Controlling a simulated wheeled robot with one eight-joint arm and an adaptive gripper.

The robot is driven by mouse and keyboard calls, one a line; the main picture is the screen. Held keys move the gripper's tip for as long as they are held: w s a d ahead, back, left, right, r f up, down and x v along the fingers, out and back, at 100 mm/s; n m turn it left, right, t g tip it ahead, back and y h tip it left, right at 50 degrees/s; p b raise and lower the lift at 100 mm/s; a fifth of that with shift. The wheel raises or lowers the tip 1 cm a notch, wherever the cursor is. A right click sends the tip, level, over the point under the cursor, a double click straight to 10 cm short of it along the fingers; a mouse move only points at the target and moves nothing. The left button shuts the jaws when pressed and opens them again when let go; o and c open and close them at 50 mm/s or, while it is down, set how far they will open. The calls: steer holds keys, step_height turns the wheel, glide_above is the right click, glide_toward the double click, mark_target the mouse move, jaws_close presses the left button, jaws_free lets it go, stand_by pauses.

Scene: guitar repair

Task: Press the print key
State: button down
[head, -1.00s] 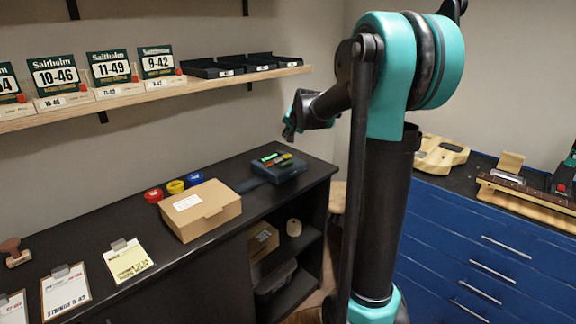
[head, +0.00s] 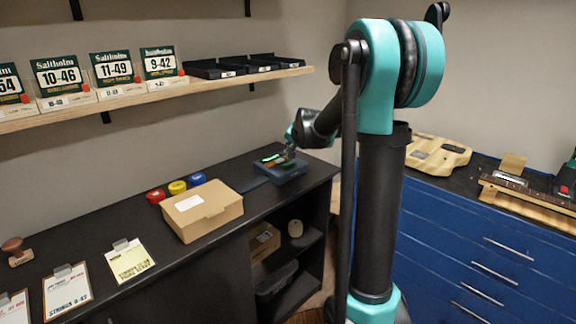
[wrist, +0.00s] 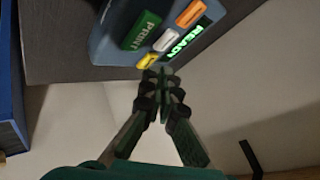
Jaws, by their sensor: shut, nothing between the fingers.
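The printer (head: 290,174), a small dark blue-grey box, sits on the black counter near its far right end. In the wrist view the printer (wrist: 103,43) shows a green print key (wrist: 140,30) with the word PRINT. Beside it are a white key (wrist: 167,39), an orange key (wrist: 190,13), a yellow key (wrist: 148,61) and a lit display (wrist: 187,40) reading READY. My gripper (wrist: 163,76) is shut and empty, its tips by the yellow key and the display's end, apart from the print key in the picture. In the head view my gripper (head: 290,151) is over the printer; contact cannot be told.
A cardboard box (head: 210,215) and red, yellow and blue rolls (head: 177,187) stand on the black counter (head: 185,262) left of the printer. A wooden shelf (head: 200,84) with string packs and black trays hangs above. Blue drawers (head: 460,235) stand at the right.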

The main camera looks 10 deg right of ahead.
mark_target(289, 165)
steer(key=shift+f, duration=1.5)
steer(key=shift+f, duration=0.15)
steer(key=shift+f, duration=0.25)
steer(key=shift+f, duration=0.45)
stand_by(0.9)
steer(key=shift+r, duration=0.85)
steer(key=shift+r, duration=2.55)
